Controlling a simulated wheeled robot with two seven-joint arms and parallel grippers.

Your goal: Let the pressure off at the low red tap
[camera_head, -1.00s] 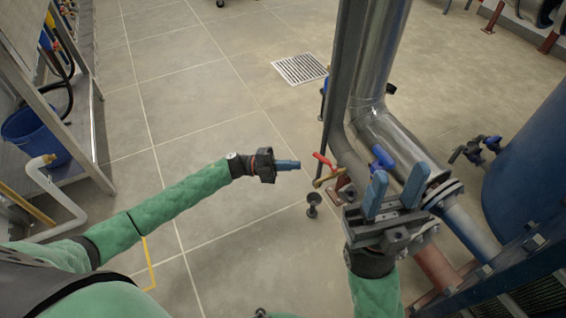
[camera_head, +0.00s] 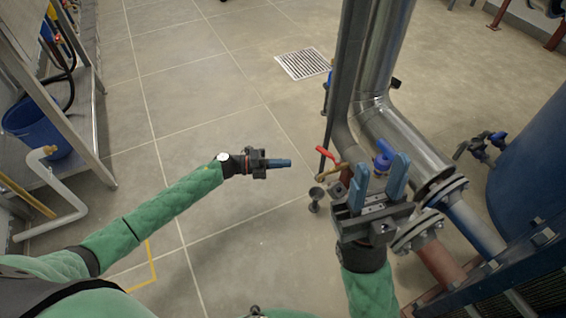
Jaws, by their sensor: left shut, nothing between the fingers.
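The red tap (camera_head: 326,153) is a small red lever on a brass valve (camera_head: 333,171), low beside the steel pipe. A small dark funnel (camera_head: 315,195) stands on the floor just below it. My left gripper (camera_head: 290,163) is shut and empty, to the left of the red lever and apart from it. My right gripper (camera_head: 380,178) is open, its two blue fingers pointing up and spread, with nothing seen between them. It is right of the brass valve and hides part of the pipework behind it.
A blue-handled valve (camera_head: 384,155) sits behind my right gripper. Large steel pipes (camera_head: 410,140) and flanges (camera_head: 445,190) crowd the right side, with a blue tank (camera_head: 530,160) beyond. A floor drain (camera_head: 302,64) lies behind. The tiled floor at left is clear; a blue bucket (camera_head: 35,125) stands far left.

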